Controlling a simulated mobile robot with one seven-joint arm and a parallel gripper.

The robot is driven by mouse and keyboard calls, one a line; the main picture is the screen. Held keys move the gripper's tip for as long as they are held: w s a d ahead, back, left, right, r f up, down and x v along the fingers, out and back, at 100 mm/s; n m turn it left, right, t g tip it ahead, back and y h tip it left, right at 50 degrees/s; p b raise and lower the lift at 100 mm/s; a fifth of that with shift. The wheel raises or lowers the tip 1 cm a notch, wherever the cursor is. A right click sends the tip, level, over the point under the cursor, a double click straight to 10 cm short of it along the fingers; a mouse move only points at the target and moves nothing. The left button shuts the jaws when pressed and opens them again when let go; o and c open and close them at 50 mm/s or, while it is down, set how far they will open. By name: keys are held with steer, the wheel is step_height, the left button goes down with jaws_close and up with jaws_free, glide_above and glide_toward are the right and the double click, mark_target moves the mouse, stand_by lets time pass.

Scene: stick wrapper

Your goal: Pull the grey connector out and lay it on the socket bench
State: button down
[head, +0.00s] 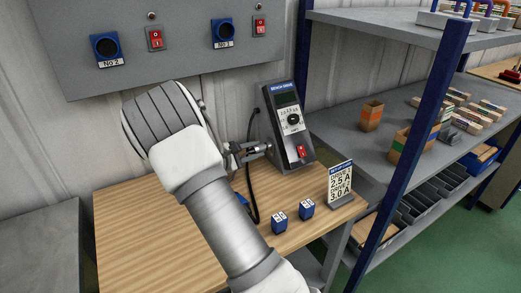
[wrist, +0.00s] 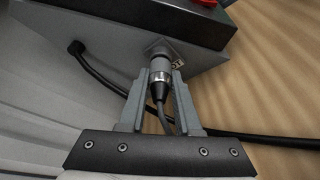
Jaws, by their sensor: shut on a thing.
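The grey connector (wrist: 160,72) is a short ribbed cylinder with a black rear sleeve and a cable. Its front end meets a square socket plate (wrist: 158,48) on the side of a grey sloped device (head: 289,130); I see no gap between them. My gripper (wrist: 161,80) is shut on the connector, one finger on each side. In the head view my gripper (head: 261,149) is at the device's left side, and the connector is too small to make out there. The wooden bench (head: 150,225) under the device and the wall panel is probably the socket bench.
Two blue labelled blocks (head: 279,222) and a sign card (head: 340,184) stand on the bench's right part. A black cable (head: 251,195) hangs beside the device. The wall panel (head: 180,50) carries round sockets and red switches. The bench's left part is clear. Shelves (head: 400,150) stand right.

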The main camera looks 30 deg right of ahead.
steer(key=shift+a, duration=0.9)
steer(key=shift+s+a, duration=0.1)
steer(key=shift+a, duration=1.9)
